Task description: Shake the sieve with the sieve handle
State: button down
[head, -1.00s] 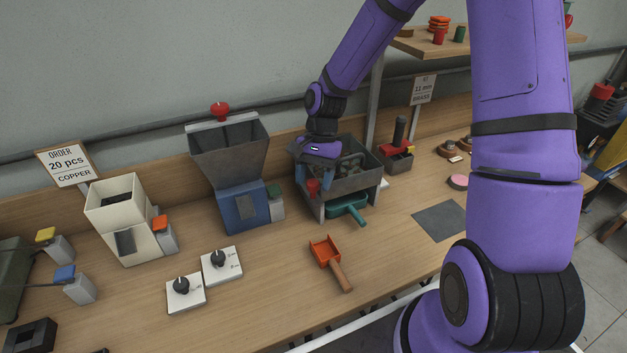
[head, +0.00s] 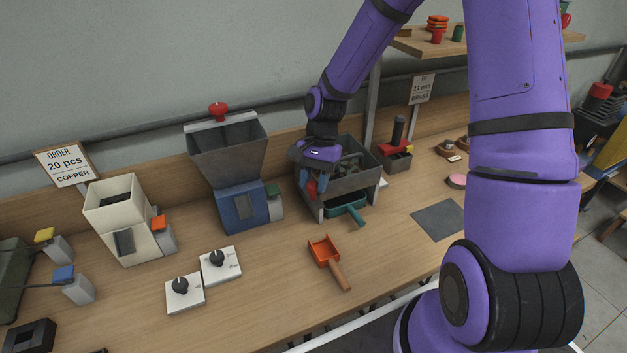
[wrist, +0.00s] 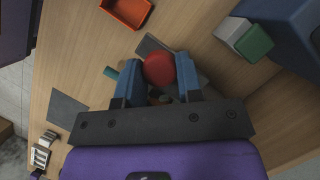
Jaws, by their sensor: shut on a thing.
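The sieve (head: 354,184) is a grey open box on legs with dark pieces inside, right of centre in the head view. Its red handle (wrist: 159,69) has a round end, seen between my blue fingers in the wrist view; in the head view it is a small red patch (head: 312,187) at the near left corner of the sieve. My gripper (head: 317,184) points down there and is shut on the handle. It also shows in the wrist view (wrist: 157,78). My gripper hides part of the sieve's left side.
A green scoop-like tray (head: 346,209) sits under the sieve. A blue-based grey hopper (head: 240,205) stands close on the left. An orange scoop (head: 324,250) lies in front, and a dark mat (head: 438,220) lies to the right. A red-lidded box (head: 396,158) stands right of the sieve.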

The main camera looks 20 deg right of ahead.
jog(key=shift+s+a, duration=0.1)
jog(key=shift+a, duration=0.15)
jog(key=c, duration=0.8)
grip_release()
jog(key=shift+s+a, duration=0.1)
jog(key=v, duration=1.1)
